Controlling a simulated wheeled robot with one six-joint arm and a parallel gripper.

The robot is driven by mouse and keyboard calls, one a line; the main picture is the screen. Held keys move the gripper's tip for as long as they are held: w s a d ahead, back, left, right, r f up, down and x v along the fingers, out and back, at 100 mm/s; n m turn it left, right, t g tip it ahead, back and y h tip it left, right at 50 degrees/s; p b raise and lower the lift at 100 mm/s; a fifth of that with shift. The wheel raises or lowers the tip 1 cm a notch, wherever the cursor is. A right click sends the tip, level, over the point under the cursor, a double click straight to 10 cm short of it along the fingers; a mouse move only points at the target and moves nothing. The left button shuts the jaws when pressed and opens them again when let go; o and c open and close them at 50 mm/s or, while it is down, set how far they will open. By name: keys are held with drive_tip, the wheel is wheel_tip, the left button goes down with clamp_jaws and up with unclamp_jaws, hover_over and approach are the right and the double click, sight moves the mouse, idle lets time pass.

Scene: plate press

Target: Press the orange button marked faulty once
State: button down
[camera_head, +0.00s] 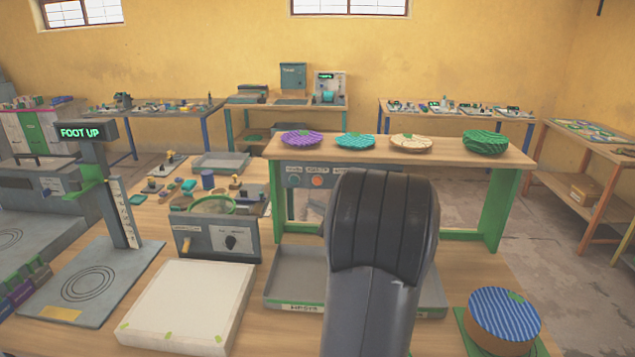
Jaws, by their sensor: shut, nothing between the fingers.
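A grey panel (305,169) hangs under the front of the raised wooden shelf (452,153), in the middle of the view. On it sits an orange round button (317,181), with a teal button (293,179) to its left. Small labels stand above the buttons, too small to read for certain. The right part of the panel is hidden behind my dark arm link, which rises in the foreground. My gripper is not visible; I cannot see where it is relative to the button.
Patterned plates stand on the shelf, among them a purple one (301,139) and a green stack (485,142). Below are a grey tray (290,301), a white block (190,306) and a blue-striped disc (503,314). A control box (217,240) and a FOOT UP display (82,132) stand left.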

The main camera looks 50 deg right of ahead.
sight(317, 181)
drive_tip(key=w+d+p, duration=0.3)
drive_tip(key=w+d, duration=0.2)
drive_tip(key=d, duration=0.2)
drive_tip(key=shift+w, duration=0.25)
idle(2.0)
drive_tip(key=shift+w+d, duration=0.25)
drive_tip(key=shift+w+d+b, duration=0.25)
drive_tip(key=shift+d+b, duration=0.05)
drive_tip(key=shift+b, duration=0.05)
idle(0.7)
drive_tip(key=shift+s+a, duration=0.1)
idle(0.3)
drive_tip(key=shift+s+a+b, duration=0.4)
drive_tip(key=shift+a+b, duration=0.15)
drive_tip(key=shift+b, duration=0.15)
